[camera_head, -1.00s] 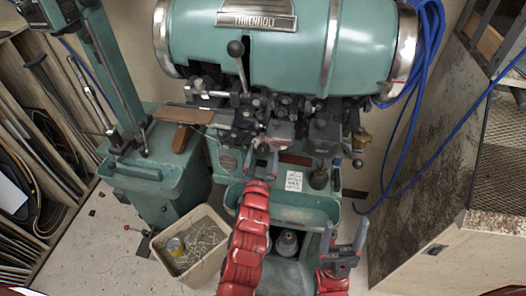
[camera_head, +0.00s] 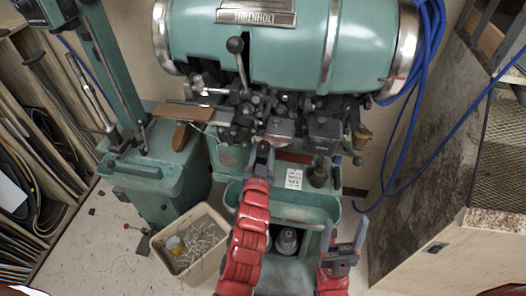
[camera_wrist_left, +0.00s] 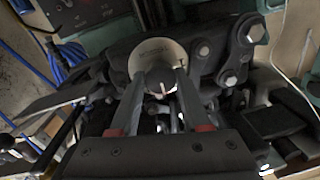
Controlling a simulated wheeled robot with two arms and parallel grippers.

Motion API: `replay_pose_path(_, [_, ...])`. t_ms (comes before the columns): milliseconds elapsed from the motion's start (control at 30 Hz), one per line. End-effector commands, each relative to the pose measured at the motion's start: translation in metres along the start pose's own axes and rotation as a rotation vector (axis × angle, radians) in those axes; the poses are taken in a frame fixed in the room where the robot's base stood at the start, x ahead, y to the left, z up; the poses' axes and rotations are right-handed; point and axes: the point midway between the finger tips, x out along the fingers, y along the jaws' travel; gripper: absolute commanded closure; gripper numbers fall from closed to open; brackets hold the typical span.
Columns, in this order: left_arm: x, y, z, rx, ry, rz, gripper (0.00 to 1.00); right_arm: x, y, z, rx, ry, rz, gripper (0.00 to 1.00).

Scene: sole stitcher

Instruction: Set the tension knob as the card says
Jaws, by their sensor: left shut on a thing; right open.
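The tension knob (camera_wrist_left: 157,58) is a pale round disc with a dark mark on its face, in the left wrist view. My left gripper (camera_wrist_left: 160,78) is shut on it, with a finger on either side of its lower part. In the head view my left gripper (camera_head: 261,152) reaches up to the front of the stitcher (camera_head: 285,105), and its fingertips meet the mechanism there. The card (camera_head: 294,179) is a small white label with dark print, too small to read, right of the left gripper. My right gripper (camera_head: 346,236) is open and empty at the lower right.
A green tray (camera_head: 310,215) spans the machine's front below the card. A beige bin (camera_head: 190,250) with scraps stands on the floor at left. Blue cables (camera_head: 425,110) hang at right beside a wooden cabinet (camera_head: 435,200). Floor between machine and cabinet is clear.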

Motion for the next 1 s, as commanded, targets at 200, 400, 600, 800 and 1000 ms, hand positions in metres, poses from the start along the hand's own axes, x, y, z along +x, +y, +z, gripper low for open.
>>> replay_pose_path(200, [0.000, 0.001, 0.002, 0.130, 0.014, -0.001, 1.00, -0.017, -0.001, 0.003, 0.000, 0.000, 0.000, 0.31])
replay_pose_path(400, [0.000, 0.002, 0.003, 0.301, 0.024, -0.002, 1.00, -0.032, -0.002, 0.005, 0.000, 0.000, 0.000, 0.31])
replay_pose_path(600, [0.000, 0.002, 0.003, 0.468, 0.036, -0.004, 1.00, -0.042, -0.002, 0.007, 0.000, 0.000, 0.000, 0.31])
replay_pose_path(800, [0.000, 0.001, 0.002, 0.601, 0.046, -0.006, 1.00, -0.049, -0.002, 0.008, 0.000, 0.000, 0.000, 0.31])
replay_pose_path(1000, [0.000, 0.001, 0.001, 0.689, 0.052, -0.007, 1.00, -0.052, -0.003, 0.009, 0.000, 0.000, 0.000, 0.31])
